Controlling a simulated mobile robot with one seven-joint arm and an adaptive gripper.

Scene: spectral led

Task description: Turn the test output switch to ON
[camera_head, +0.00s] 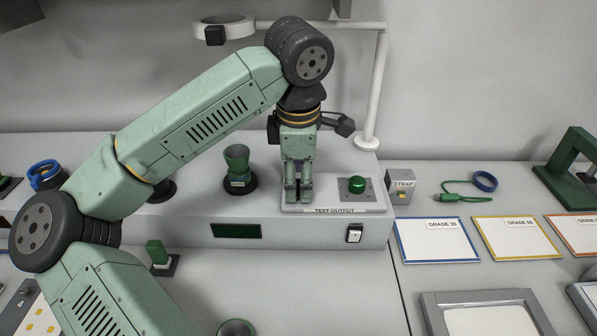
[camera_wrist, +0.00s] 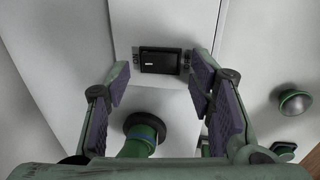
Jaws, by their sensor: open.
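The plate marked TEST OUTPUT (camera_head: 334,210) lies on the bench's raised top in the head view. My gripper (camera_head: 298,196) points down over its left part and hides what lies beneath. In the wrist view, my open gripper (camera_wrist: 160,82) has a finger at each side. A black rocker-type switch (camera_wrist: 160,60) on a pale surface shows between and beyond the fingertips. The gripper holds nothing visible.
A round green button (camera_head: 357,184) stands right of my gripper. A white switch (camera_head: 354,233) and a dark display (camera_head: 237,230) are on the bench front. A green cup-like holder (camera_head: 237,158) stands left. A white lamp post (camera_head: 376,90) rises behind right.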

